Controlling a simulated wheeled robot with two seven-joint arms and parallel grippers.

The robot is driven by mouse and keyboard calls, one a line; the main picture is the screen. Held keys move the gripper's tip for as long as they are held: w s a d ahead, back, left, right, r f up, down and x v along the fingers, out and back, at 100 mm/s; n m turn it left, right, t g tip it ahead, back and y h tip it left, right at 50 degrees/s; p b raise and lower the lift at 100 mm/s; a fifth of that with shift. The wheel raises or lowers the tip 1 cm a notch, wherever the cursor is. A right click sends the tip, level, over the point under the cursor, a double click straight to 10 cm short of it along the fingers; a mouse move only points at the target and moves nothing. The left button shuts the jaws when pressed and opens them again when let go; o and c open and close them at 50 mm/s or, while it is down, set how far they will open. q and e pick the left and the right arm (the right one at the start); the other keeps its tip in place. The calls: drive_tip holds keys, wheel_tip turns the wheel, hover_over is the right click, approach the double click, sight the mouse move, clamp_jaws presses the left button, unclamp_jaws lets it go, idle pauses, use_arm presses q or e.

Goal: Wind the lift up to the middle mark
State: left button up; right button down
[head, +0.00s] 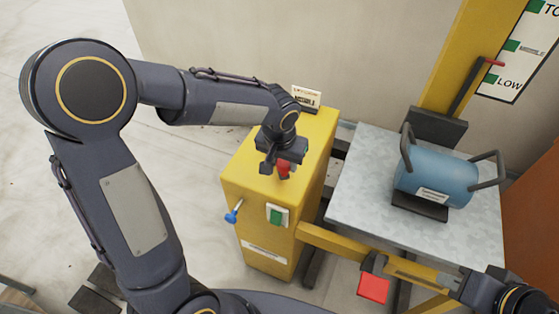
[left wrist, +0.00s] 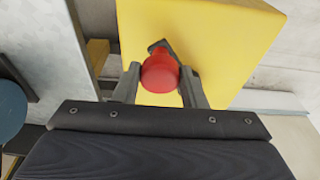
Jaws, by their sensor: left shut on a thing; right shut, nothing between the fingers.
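My left gripper (head: 277,163) is shut on a red knob (head: 284,168) over the top of the yellow winch box (head: 245,180). In the left wrist view the red knob (left wrist: 160,73) sits between the two fingers, with a dark crank piece (left wrist: 158,45) partly showing behind it. The lift's grey platform (head: 355,190) carries a blue tank (head: 432,177) with dark handles. A red pointer (head: 494,62) on the yellow mast (head: 465,60) stands between the LOW mark (head: 486,82) and the middle green mark (head: 511,45). My right gripper (head: 470,287) is shut and empty at the bottom right.
The box front has a blue-handled lever (head: 232,215) and a green switch (head: 277,215). A small sign (head: 306,97) stands at its back. A red pedal (head: 373,288) is below the platform's front edge. Open floor lies to the left.

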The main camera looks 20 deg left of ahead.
use_arm(q)
drive_tip(key=shift+d+f, duration=0.1)
drive_tip(key=shift+d, duration=0.35)
drive_tip(key=shift+w+d, duration=0.5)
drive_tip(key=shift+d, duration=0.2)
drive_tip(key=shift+w+d, duration=0.25)
drive_tip(key=shift+w, duration=0.05)
drive_tip(key=shift+w+d, duration=0.4)
drive_tip(key=shift+w, duration=0.1)
